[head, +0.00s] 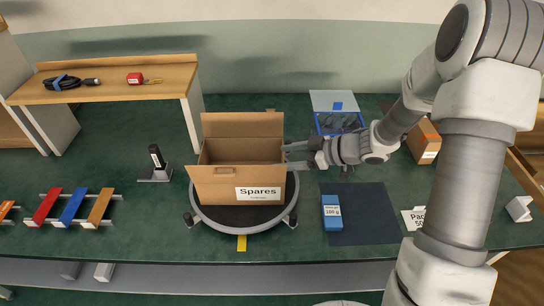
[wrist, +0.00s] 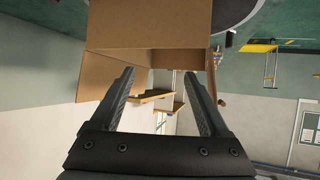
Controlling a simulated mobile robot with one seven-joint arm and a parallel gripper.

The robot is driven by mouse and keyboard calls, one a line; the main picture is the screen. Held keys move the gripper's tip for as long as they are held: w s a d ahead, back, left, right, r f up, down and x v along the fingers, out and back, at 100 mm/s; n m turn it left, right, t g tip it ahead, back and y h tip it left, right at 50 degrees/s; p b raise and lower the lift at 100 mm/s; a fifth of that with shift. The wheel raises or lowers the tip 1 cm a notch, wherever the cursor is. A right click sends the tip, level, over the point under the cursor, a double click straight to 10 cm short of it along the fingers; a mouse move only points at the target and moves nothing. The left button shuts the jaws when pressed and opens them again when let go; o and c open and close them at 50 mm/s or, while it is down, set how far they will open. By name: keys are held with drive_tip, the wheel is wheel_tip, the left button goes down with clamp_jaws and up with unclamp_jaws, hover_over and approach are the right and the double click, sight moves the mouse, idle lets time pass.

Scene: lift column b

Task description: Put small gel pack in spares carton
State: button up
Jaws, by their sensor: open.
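The spares carton (head: 212,188) is an open brown box labelled "Spares", its back flap raised, on a round turntable; its inside floor is hidden. A small blue pack (head: 332,224) with a white label, apparently reading "100 g", lies on a dark mat right of the carton; I take it for the small gel pack. My gripper (head: 297,156) is at the carton's right side, above the table and away from the pack. In the wrist view my gripper (wrist: 159,76) is open with nothing between its fingers, and the carton (wrist: 150,22) is just beyond the fingertips.
The turntable (head: 243,222) has a grey rim. A blue-edged tray (head: 338,122) stands behind my gripper, and a brown box (head: 423,142) farther right. A black upright tool (head: 157,158) stands left of the carton. Coloured bars (head: 72,207) lie farther left. The dark mat (head: 365,215) is mostly clear.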

drive_tip(key=w+d+r+m+t+h, duration=0.4)
drive_tip(key=w+d+r+t+h, duration=0.25)
drive_tip(key=d+r, duration=0.3)
drive_tip(key=s+d+r+m+h, duration=0.4)
drive_tip(key=s+d+r+h, duration=0.15)
drive_tip(key=r, duration=0.35)
drive_tip(key=s+d+r+m+g+h, duration=0.1)
drive_tip(key=s+m, duration=0.1)
drive_tip(key=s, duration=0.3)
drive_tip(key=s+d+r+m+g+h, duration=0.1)
drive_tip(key=s+d+r+m, duration=0.1)
drive_tip(key=s, duration=0.3)
drive_tip(key=s+a+f+m+g+y, duration=0.1)
drive_tip(key=s+a, duration=0.4)
drive_tip(key=s, duration=0.9)
drive_tip(key=shift+s+a+f+m+g+y, duration=0.25)
drive_tip(key=shift+m+g+y, duration=0.4)
drive_tip(key=shift+g, duration=0.3)
